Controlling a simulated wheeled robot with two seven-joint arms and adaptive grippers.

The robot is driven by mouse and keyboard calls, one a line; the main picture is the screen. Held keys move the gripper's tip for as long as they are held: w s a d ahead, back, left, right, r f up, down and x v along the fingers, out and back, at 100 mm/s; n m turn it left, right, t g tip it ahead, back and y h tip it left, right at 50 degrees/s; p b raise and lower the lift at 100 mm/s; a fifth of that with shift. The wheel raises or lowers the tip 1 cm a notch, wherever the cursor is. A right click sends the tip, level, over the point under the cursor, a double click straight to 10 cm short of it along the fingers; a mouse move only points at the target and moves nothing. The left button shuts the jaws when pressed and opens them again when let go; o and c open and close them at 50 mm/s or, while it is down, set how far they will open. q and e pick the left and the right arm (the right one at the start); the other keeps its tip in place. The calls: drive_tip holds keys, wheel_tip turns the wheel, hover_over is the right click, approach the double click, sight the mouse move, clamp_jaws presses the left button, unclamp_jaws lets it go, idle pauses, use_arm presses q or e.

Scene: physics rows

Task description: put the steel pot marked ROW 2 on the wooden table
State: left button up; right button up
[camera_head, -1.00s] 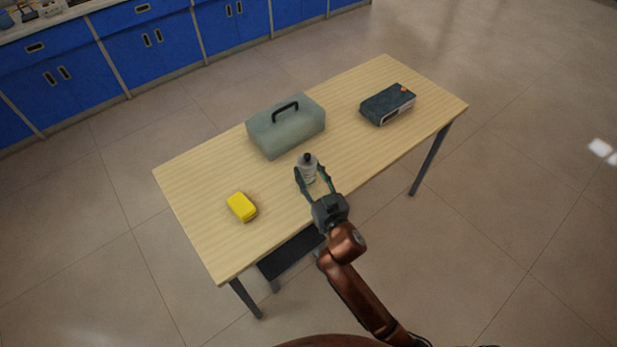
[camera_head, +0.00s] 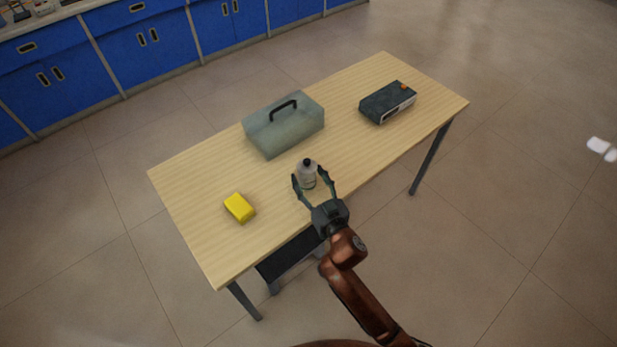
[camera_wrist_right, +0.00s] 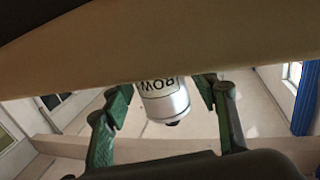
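The steel pot (camera_head: 307,176) is a small silvery can with a black knob on top. It stands upright on the wooden table (camera_head: 200,180), near the front edge. In the right wrist view, which is upside down, the pot (camera_wrist_right: 165,102) shows the letters "ROW"; the number is hidden. My right gripper (camera_head: 309,178) is around the pot, one finger on each side. In the wrist view its fingers (camera_wrist_right: 163,100) are spread, with a clear gap on the picture's left side. My left gripper is out of view.
A grey-green toolbox (camera_head: 290,130) with a black handle stands behind the pot. A yellow block (camera_head: 239,208) lies to the left and a dark box-shaped device (camera_head: 388,103) to the back right. Blue cabinets (camera_head: 160,55) stand beyond.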

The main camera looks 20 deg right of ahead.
drive_tip(key=shift+o, duration=0.2)
drive_tip(key=shift+r, duration=0.1)
drive_tip(key=shift+s, duration=0.15)
use_arm(q)
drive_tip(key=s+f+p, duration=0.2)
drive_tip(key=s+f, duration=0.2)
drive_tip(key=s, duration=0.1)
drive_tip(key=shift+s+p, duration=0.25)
drive_tip(key=shift+p, duration=0.05)
use_arm(e)
drive_tip(key=s+d, duration=0.1)
drive_tip(key=s, duration=1)
drive_tip(key=shift+s, duration=0.3)
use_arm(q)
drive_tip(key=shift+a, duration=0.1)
